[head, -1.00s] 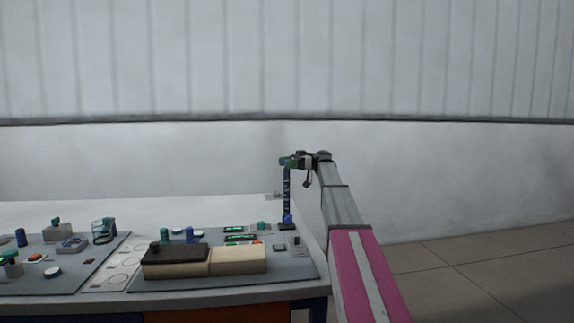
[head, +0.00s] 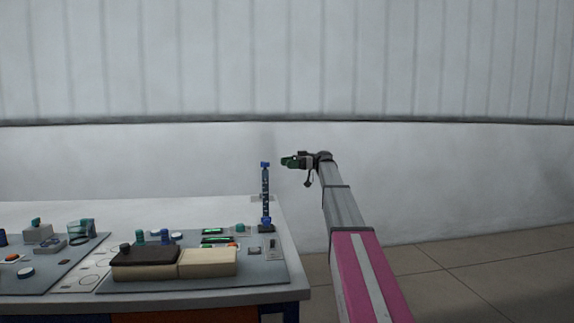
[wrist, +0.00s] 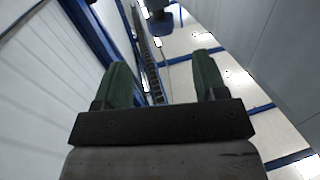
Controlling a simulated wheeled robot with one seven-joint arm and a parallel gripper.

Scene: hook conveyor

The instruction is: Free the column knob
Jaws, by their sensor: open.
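A slim dark blue column (head: 265,195) stands upright near the right edge of the table, with a small blue knob (head: 265,164) at its top. My gripper (head: 287,161) is level with the knob in the head view, a short gap to its right, with its green fingers pointing left. The fingers are open and empty in the wrist view (wrist: 162,68). A dark blue piece (wrist: 160,22) shows beyond the fingertips there; I cannot tell for sure whether it is the knob.
The table (head: 293,278) carries grey panels with several knobs, buttons and green displays. A dark and cream block (head: 207,262) lies in front of the column. A white wall stands behind. Open floor (head: 480,270) lies to the right.

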